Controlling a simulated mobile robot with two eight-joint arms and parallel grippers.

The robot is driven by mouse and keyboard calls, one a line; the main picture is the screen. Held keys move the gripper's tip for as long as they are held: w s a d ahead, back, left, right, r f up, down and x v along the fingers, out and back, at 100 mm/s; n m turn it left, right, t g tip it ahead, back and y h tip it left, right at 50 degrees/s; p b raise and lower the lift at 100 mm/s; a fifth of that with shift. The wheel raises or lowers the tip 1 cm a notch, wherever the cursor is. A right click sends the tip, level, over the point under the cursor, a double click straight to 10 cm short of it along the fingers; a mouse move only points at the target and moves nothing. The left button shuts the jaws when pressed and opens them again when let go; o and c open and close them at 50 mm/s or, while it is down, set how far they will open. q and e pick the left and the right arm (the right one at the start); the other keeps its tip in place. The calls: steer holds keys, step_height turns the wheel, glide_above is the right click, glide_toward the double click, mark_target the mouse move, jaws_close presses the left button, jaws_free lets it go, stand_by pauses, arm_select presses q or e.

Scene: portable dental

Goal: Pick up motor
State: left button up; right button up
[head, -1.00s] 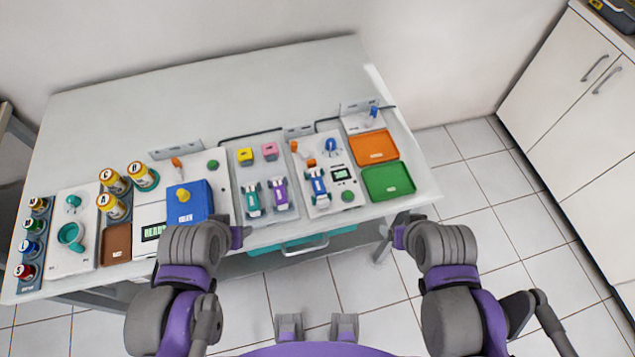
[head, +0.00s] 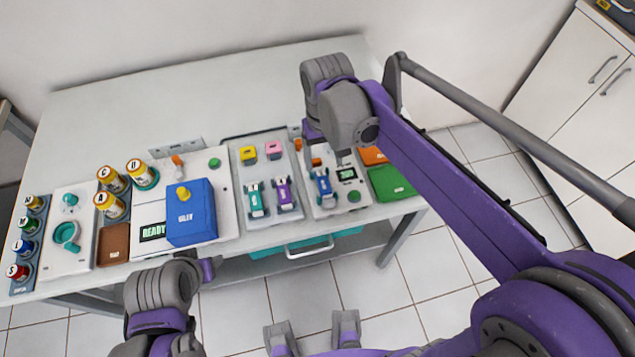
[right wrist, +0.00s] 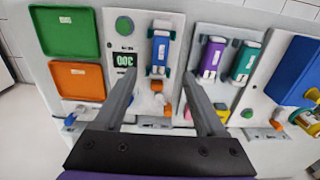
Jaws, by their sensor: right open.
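Three small motor-like bodies stand in the board area; which one is the motor is not marked. A blue one (head: 323,187) sits on the white panel with the green-lit display. A purple one (head: 284,194) and a teal one (head: 256,199) lie side by side on the grey board to its left. My right gripper (right wrist: 160,75) is open and empty above the white panel. In the right wrist view the blue body (right wrist: 160,50) shows between its fingers, apart from them. My left gripper's arm is low at the left in the head view; its jaws cannot be made out.
A blue box (head: 191,222) stands left of the grey board. Yellow (head: 247,153) and pink (head: 273,150) blocks sit behind the motors. Orange (right wrist: 75,82) and green (right wrist: 65,32) trays lie beside the white panel. The table's back (head: 220,95) is clear.

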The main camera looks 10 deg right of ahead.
mark_target(323, 181)
step_height(323, 181, down, 9)
steer(key=shift+w+r, duration=0.1)
steer(key=shift+w, duration=0.05)
jaws_close()
stand_by(0.6)
